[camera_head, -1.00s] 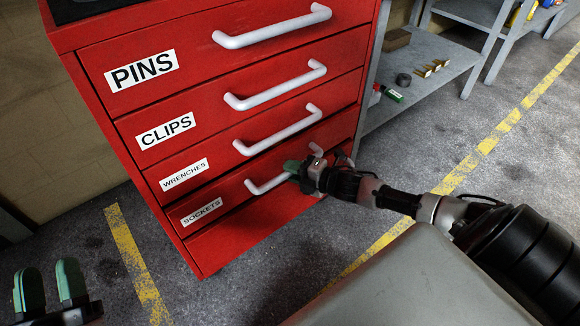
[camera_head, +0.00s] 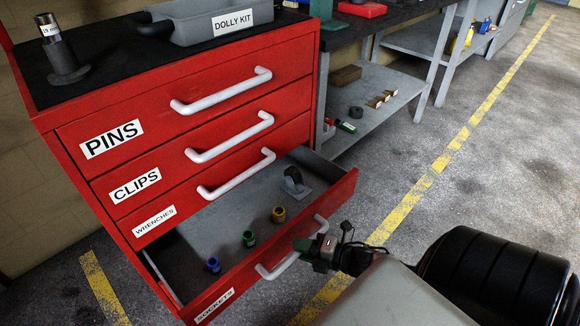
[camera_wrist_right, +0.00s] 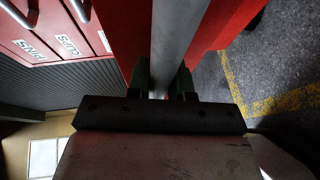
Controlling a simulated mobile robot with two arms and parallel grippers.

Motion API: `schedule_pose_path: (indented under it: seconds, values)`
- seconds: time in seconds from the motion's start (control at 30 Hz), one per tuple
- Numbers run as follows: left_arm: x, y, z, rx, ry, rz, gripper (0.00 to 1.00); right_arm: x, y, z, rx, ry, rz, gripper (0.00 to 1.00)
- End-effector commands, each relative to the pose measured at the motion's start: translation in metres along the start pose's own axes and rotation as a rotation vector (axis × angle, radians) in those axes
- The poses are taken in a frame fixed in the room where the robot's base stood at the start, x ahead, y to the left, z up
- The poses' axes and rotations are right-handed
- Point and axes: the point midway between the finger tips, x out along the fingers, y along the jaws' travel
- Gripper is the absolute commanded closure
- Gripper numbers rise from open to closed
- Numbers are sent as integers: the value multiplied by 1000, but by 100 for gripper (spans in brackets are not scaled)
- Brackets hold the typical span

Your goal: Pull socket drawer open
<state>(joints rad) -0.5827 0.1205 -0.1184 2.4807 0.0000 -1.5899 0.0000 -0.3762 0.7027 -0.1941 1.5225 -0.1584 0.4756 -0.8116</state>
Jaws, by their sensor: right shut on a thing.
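The red cabinet (camera_head: 95,178) has drawers labelled PINS, CLIPS, WRENCHES and SOCKETS. The sockets drawer (camera_head: 225,290) stands well open, and its inside shows. My right gripper (camera_head: 308,248) is shut on the drawer's white handle (camera_head: 272,272), near the handle's right part. In the right wrist view the handle bar (camera_wrist_right: 172,50) runs between the green fingers (camera_wrist_right: 160,80). My left gripper is not in view.
A grey DOLLY KIT tray (camera_head: 210,24) and a dark post with a silver top (camera_head: 62,55) stand on the cabinet. A grey shelf (camera_head: 365,110) with small parts is at right. Floor is clear around the yellow line (camera_head: 440,160).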

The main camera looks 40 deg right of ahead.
Motion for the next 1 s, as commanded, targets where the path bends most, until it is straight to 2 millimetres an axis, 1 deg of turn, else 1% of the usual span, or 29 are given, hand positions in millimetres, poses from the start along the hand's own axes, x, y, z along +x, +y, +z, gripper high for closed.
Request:
schedule_pose_path:
  seconds: [0.03,0.2,0.23,0.3,0.4,0.5,0.6,0.7,0.8,1.0]
  values:
    - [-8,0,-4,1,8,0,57,-10,0,-5,4,0,-4,100]
    - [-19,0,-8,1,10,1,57,-37,-6,-16,4,0,-4,100]
    - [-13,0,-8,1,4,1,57,-42,-7,-18,4,-1,-5,100]
    - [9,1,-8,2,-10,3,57,-53,-10,-23,4,0,-4,100]
    - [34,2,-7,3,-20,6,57,-70,-13,-30,4,-1,-4,100]
    - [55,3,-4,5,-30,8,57,-86,-17,-36,4,-1,-4,100]
    - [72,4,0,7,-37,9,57,-99,-20,-42,3,0,-3,100]
    - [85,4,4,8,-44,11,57,-109,-23,-46,1,0,-3,100]
    - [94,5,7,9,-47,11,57,-116,-25,-48,1,1,-2,100]
    - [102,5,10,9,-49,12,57,-122,-27,-51,1,2,0,100]
